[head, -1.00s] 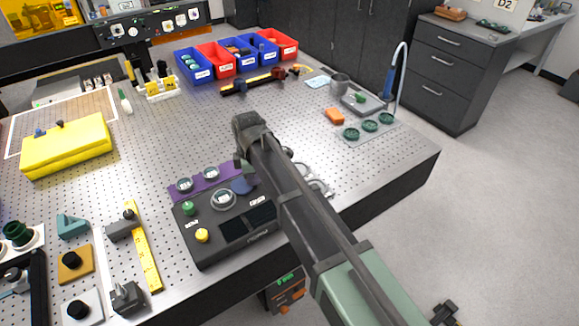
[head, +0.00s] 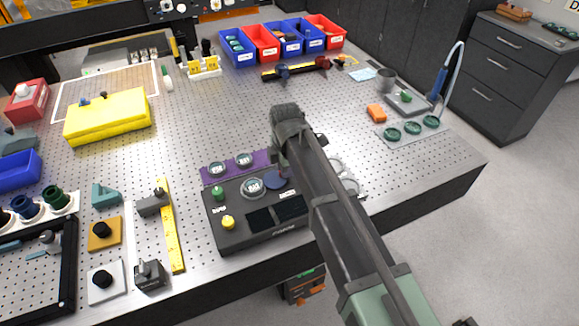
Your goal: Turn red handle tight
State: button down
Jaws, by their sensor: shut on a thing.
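My gripper (head: 284,170) points down at the far right part of a black instrument box (head: 238,238). My arm covers most of the gripper, so its fingers hardly show. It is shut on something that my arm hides. A dark blue disc (head: 277,181) lies on the box just beside the gripper. I cannot make out a red handle at the gripper.
The box carries a green knob (head: 217,192) and a yellow knob (head: 228,222). A yellow case (head: 108,117) lies at the left, and red and blue bins (head: 237,50) stand at the back.

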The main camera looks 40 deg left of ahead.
jog(key=c, duration=1.1)
grip_release()
jog(key=shift+c, duration=0.2)
notch_tip(320, 180, up, 11)
jog(key=p, duration=1.1)
jog(key=shift+f, duration=0.15)
